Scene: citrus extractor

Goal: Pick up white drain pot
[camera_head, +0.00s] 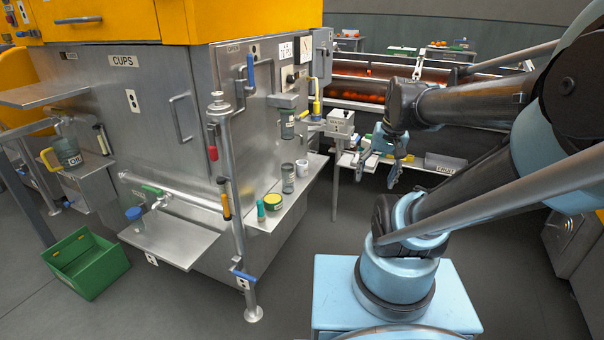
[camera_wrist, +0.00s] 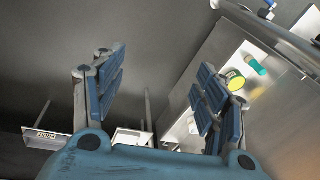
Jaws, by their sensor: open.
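A small white pot (camera_head: 302,168) stands on the low steel side shelf (camera_head: 268,222) of the extractor, beside a clear cup (camera_head: 288,178). I take it to be the white drain pot. My gripper (camera_head: 379,178) is open and empty, in the air to the right of the shelf and apart from the pot. In the wrist view my gripper (camera_wrist: 158,90) has its blue-padded fingers wide apart with floor between them.
A yellow-green tin (camera_head: 274,202) and a teal bottle (camera_head: 261,211) stand on the same shelf; the tin (camera_wrist: 236,80) also shows in the wrist view. A vertical pipe (camera_head: 236,190) rises beside the shelf. A green crate (camera_head: 88,264) sits on the floor at left.

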